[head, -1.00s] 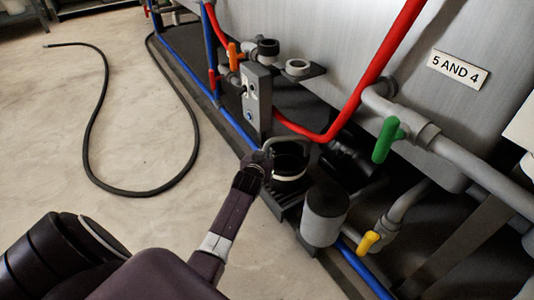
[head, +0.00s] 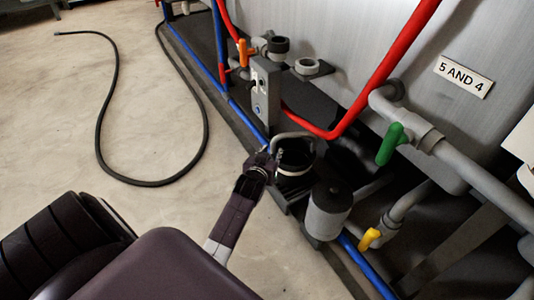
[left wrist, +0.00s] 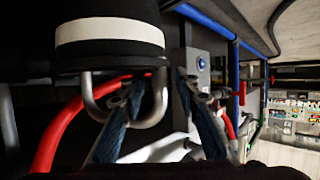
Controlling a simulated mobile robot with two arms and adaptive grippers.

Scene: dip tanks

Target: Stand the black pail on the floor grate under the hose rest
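The black pail (head: 296,178) with a white band stands low beside the tank, on a dark base (head: 274,197); I cannot tell whether that base is a grate. Its grey wire handle (head: 292,136) is raised. In the left wrist view the pail (left wrist: 110,62) is at the upper left, with the handle (left wrist: 135,124) looping from its rim. My left gripper (head: 265,160) is at the pail's left side. Its fingers (left wrist: 160,82) are apart, with one leg of the handle showing between them. The hose rest cannot be identified for certain. My right gripper is out of view.
A grey switch box (head: 265,90) and a ring bracket (head: 308,67) are behind the pail. A grey cylinder (head: 327,212) stands close at its right. Red pipe (head: 355,110), blue pipe (head: 245,118) and green valve handle (head: 391,144) crowd the tank. A black hose (head: 101,130) lies on open floor.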

